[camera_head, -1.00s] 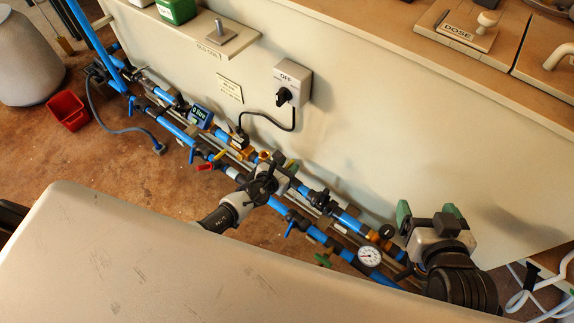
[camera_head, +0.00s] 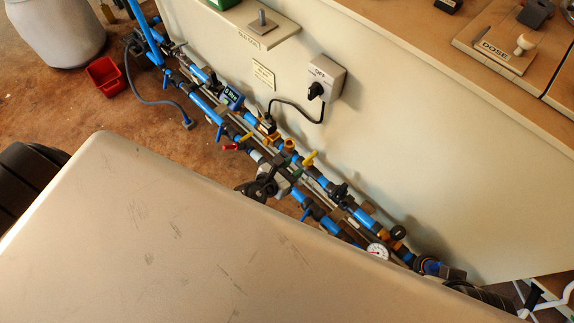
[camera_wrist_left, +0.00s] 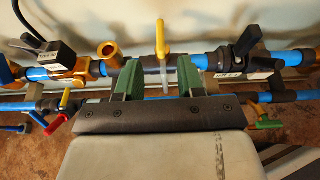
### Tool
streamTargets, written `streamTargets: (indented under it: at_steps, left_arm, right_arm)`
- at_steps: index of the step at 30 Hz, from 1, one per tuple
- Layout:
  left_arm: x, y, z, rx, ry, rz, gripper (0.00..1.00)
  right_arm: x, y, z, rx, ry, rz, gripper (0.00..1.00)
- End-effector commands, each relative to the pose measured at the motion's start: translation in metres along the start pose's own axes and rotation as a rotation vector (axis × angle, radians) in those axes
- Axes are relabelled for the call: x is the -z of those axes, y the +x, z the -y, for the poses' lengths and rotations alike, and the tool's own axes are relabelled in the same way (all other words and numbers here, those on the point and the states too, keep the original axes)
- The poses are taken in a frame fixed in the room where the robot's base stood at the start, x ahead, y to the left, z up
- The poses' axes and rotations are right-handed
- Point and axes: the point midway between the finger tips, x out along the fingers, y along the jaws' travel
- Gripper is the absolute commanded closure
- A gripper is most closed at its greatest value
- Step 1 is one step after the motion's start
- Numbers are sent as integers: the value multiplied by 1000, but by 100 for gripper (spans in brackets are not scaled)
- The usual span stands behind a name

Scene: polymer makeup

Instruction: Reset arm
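My left gripper (camera_head: 289,173) shows over the pipe run in the head view, with its wrist partly hidden behind the large beige surface. In the left wrist view, its two green fingers (camera_wrist_left: 161,72) stand wide apart with nothing between them. A yellow valve handle (camera_wrist_left: 162,38) rises beyond the gap, on the far blue pipe. Whether the fingers touch any pipe cannot be told. My right gripper is not in view; only a dark piece, apparently of the right arm, shows at the lower right edge of the head view.
Blue pipes (camera_head: 206,106) with valves and a pressure gauge (camera_head: 377,250) run along the beige wall panel. A switch box marked OFF (camera_head: 325,77) is on the panel. A red bin (camera_head: 104,75) stands on the brown floor. The DOSE plate (camera_head: 494,50) is on the counter.

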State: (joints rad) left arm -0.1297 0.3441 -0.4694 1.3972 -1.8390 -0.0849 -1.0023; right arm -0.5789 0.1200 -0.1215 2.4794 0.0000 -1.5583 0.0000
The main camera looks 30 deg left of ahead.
Motion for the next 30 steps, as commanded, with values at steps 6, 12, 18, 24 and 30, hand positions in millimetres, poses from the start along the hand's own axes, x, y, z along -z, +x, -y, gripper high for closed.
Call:
streamTargets:
  at_steps: [6,12,18,24,30]
  left_arm:
    - [0,-17,0,0,1,-1,62]
    - [0,-17,0,-1,1,0,62]
    - [0,-17,0,-1,0,-1,62]
    - [-2,-18,0,-6,-14,6,62]
    - [-50,-33,-12,-163,-448,176,62]
  right_arm:
    - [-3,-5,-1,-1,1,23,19]
    - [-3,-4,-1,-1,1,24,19]
    - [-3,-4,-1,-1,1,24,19]
    - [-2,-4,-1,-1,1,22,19]
    - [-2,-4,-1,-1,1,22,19]
